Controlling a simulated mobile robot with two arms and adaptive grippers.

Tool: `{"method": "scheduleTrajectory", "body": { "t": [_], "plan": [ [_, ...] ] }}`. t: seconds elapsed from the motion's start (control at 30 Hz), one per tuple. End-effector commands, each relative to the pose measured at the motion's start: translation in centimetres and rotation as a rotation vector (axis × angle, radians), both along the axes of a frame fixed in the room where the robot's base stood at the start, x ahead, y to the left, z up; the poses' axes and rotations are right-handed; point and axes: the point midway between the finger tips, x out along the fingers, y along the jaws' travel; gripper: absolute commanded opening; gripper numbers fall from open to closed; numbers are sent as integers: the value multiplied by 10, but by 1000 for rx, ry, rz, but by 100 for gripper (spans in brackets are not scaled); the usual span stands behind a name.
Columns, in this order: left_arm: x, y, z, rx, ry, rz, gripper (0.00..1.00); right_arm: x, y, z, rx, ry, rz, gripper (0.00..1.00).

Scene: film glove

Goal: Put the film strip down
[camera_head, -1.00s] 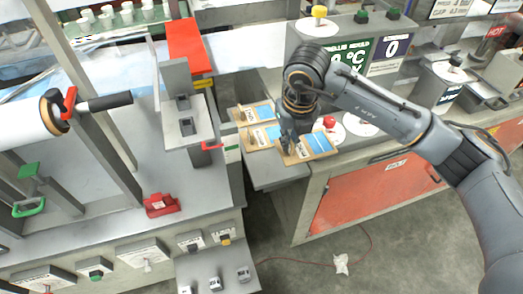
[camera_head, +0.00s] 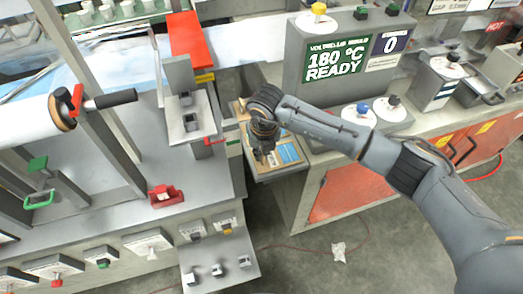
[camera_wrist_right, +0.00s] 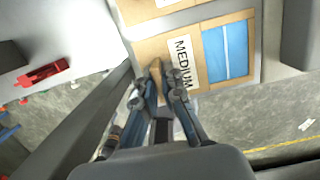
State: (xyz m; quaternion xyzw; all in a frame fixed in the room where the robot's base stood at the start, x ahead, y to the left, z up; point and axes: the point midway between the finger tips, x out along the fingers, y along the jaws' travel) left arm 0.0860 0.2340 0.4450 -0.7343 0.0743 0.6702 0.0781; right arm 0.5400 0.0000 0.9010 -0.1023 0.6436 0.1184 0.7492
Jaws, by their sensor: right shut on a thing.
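The film strip is a tan card with a blue panel (camera_head: 288,155) and a "MEDIUM" label. It lies flat at the small grey shelf between the two benches, and I cannot tell whether it touches the shelf. My right gripper (camera_head: 262,158) points down at the card's near left edge. In the right wrist view, its fingers (camera_wrist_right: 164,82) are shut on the edge of the film strip (camera_wrist_right: 224,50), beside the label. Another tan card (camera_wrist_right: 140,12) shows behind it in that view. My left gripper is out of view.
A grey heater box (camera_head: 340,62) reading "180 °C READY" stands behind my right arm. Knobbed round plates (camera_head: 362,112) sit on the right bench. A red holder (camera_head: 167,196) is on the left bench. A grey stand (camera_head: 188,122) rises left of the shelf.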

Motion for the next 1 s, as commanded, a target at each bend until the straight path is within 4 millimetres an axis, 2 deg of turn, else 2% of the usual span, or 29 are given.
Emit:
{"method": "scheduleTrajectory", "body": {
  "t": [0.17,0.2,0.3,0.57,0.73,0.87,1.0],
  "plan": [
    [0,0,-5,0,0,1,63,0,0,-4,0,0,0,0],
    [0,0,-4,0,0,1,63,0,0,-3,0,0,0,11],
    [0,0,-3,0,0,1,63,0,0,-3,0,0,0,30],
    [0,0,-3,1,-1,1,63,0,0,-2,0,0,0,30],
    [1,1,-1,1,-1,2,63,0,0,6,2,-2,0,30],
    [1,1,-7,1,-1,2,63,-3,-1,27,2,-4,1,30],
    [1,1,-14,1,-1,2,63,-7,-3,58,2,-6,1,30]
  ]
}}
